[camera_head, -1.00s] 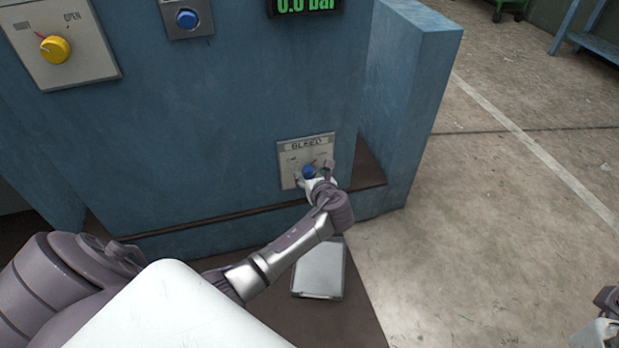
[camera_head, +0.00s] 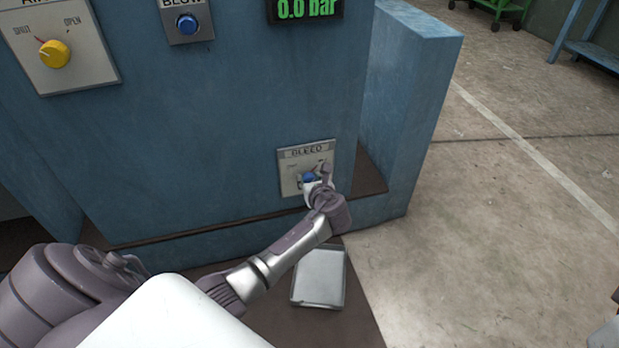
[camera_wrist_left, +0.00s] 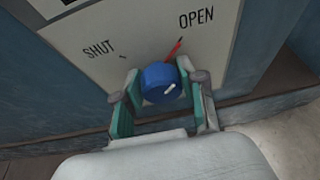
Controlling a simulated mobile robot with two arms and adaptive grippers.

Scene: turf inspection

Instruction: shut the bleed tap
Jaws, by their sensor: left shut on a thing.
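The bleed tap is a blue knob (camera_head: 309,177) on a pale plate labelled BLEED (camera_head: 293,184), low on the blue cabinet. The left wrist view shows the knob (camera_wrist_left: 160,82) close up. A red pointer line (camera_wrist_left: 175,47) runs up and right from it towards OPEN; SHUT is printed to the left. A small white mark shows on the knob's face. My left gripper (camera_head: 316,184) is at the knob. Its fingers (camera_wrist_left: 160,98) stand on either side and are shut on it. My right gripper is out of view; only a sliver of my right arm shows at the lower right edge.
A yellow knob (camera_head: 54,54) and a blue button (camera_head: 187,24) are higher on the cabinet. A display (camera_head: 306,9) reads 0.0 bar. A grey tray (camera_head: 319,277) lies on the dark mat below the plate. The concrete floor (camera_head: 480,240) to the right is clear.

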